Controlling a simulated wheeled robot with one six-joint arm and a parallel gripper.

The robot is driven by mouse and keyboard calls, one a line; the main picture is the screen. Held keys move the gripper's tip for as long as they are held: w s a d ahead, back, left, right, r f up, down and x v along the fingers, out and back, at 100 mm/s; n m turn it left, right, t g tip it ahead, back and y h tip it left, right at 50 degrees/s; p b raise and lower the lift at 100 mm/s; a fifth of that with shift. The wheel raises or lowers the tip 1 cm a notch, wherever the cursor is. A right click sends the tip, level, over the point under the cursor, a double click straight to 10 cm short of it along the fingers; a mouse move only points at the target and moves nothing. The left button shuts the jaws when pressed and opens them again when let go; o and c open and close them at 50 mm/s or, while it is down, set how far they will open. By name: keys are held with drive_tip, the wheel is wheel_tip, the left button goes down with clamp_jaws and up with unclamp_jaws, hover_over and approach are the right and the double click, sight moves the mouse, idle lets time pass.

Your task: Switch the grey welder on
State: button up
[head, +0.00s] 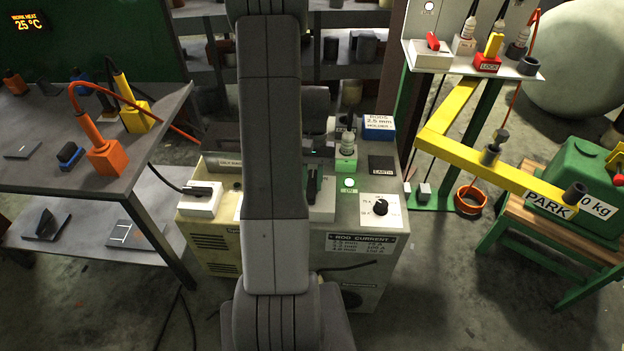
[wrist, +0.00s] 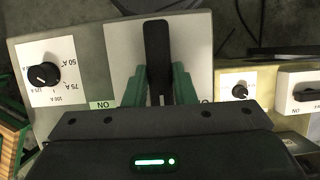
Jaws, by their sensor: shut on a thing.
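The grey welder (head: 355,240) stands in the middle of the head view, with a rod current table on its front. Its black switch lever (wrist: 157,45) sits on a pale plate (wrist: 197,45) in the wrist view. My gripper (wrist: 160,85) has its green fingers on both sides of the lever, closed on it. In the head view my arm hides most of the gripper and the lever. A green ON label (wrist: 102,104) lies beside the plate. A small pale round lamp (head: 349,183) shows above that label in the head view.
The welder's current knob (head: 380,205) is right of the switch. A second, olive machine with a white switch box (head: 200,198) stands close on the left. A yellow arm marked PARK (head: 520,187) reaches in from the right.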

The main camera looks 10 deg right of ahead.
drive_tip(key=o, duration=1)
drive_tip(key=shift+r, duration=0.1)
drive_tip(key=v, duration=1.3)
drive_tip(key=shift+w+d+r+b, duration=0.15)
drive_tip(key=shift+w+r+b, duration=0.05)
drive_tip(key=shift+r+b, duration=0.1)
drive_tip(key=x, duration=1.4)
drive_tip(key=shift+p, duration=0.3)
